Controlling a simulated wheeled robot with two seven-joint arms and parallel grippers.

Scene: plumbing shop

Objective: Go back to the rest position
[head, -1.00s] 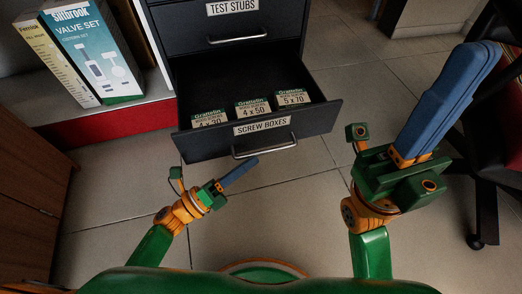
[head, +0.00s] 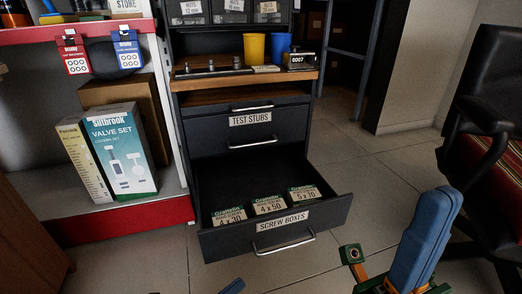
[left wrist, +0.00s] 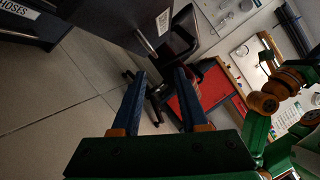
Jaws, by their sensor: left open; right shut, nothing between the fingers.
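My left gripper shows only as a blue fingertip (head: 233,286) at the bottom edge of the head view. In the left wrist view its two blue fingers (left wrist: 158,100) are spread apart with nothing between them. My right gripper (head: 428,235) is at the lower right of the head view, its blue fingers together and pointing up, holding nothing. The SCREW BOXES drawer (head: 282,221) stands open in front of me, between and beyond the grippers. Three screw boxes (head: 268,204) sit in a row in it, marked 4 x 30, 4 x 50 and 5 x 70.
The TEST STUBS drawer (head: 250,120) above is shut. A wooden worktop (head: 200,82) holds a yellow cup (head: 254,48) and a blue cup (head: 281,46). Valve set boxes (head: 122,150) stand on the left shelf. A black chair (head: 490,110) is at the right.

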